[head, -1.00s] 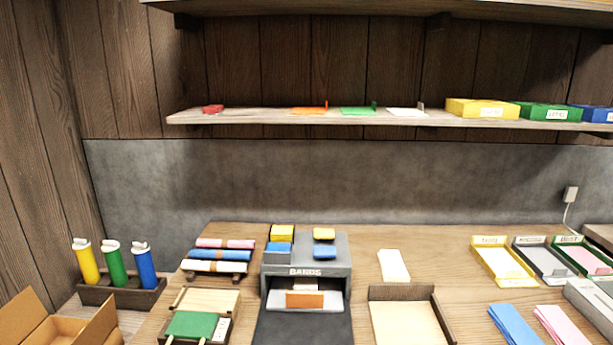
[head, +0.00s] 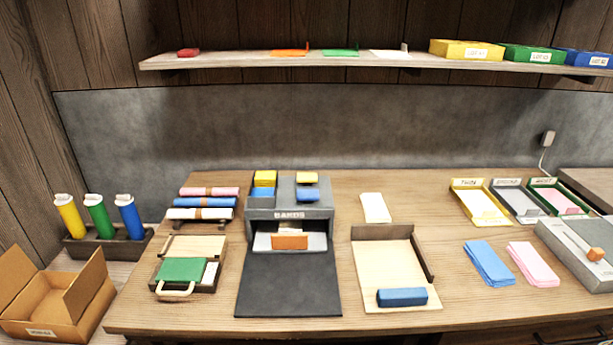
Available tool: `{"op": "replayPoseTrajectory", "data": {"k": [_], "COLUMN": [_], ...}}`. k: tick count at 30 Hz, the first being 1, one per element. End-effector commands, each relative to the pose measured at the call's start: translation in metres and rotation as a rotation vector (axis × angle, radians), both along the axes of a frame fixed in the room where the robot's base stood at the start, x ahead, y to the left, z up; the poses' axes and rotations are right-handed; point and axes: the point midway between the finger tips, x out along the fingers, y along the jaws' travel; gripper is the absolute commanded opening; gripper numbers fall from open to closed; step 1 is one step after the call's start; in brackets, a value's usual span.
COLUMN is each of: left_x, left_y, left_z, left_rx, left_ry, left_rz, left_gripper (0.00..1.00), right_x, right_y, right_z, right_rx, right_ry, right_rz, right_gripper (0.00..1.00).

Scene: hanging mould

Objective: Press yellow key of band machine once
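The band machine (head: 287,215) is a grey box labelled BANDS, standing on the wooden table left of centre in the head view. Its yellow key (head: 307,178) is at the top right of the machine, just behind a blue key (head: 307,195). At the top left of the machine is a holder with yellow bands (head: 264,178) and blue bands (head: 262,191). An orange piece (head: 290,242) sits in the front opening, above a dark mat (head: 288,285). Neither of my grippers shows in the head view.
A wooden tray (head: 385,270) with a blue block (head: 402,297) is right of the machine. A small case with a green panel (head: 182,270) and rolls on a rack (head: 204,204) are left. A cardboard box (head: 50,300) stands far left. A shelf (head: 370,62) runs above.

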Motion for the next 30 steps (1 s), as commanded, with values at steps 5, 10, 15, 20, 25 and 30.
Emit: {"op": "replayPoseTrajectory", "data": {"k": [5, 10, 15, 20, 25, 30], "left_x": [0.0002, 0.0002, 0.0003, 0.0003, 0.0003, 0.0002], "left_y": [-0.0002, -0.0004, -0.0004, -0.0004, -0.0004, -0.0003], "left_z": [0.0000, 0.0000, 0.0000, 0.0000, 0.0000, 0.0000], "left_rx": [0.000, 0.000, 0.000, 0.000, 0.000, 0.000], "left_ry": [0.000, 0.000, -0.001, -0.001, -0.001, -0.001], "left_rz": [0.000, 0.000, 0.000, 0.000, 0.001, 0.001], "left_gripper": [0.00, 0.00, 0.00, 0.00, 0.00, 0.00], "right_x": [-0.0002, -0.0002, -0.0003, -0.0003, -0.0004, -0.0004], "right_y": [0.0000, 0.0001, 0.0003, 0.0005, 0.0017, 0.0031], "right_z": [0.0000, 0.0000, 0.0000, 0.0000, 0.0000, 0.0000], "right_rx": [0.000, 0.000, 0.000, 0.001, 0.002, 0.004], "right_ry": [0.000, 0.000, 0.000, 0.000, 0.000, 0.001], "right_rz": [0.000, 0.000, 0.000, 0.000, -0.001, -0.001], "right_gripper": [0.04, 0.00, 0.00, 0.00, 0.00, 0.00]}}
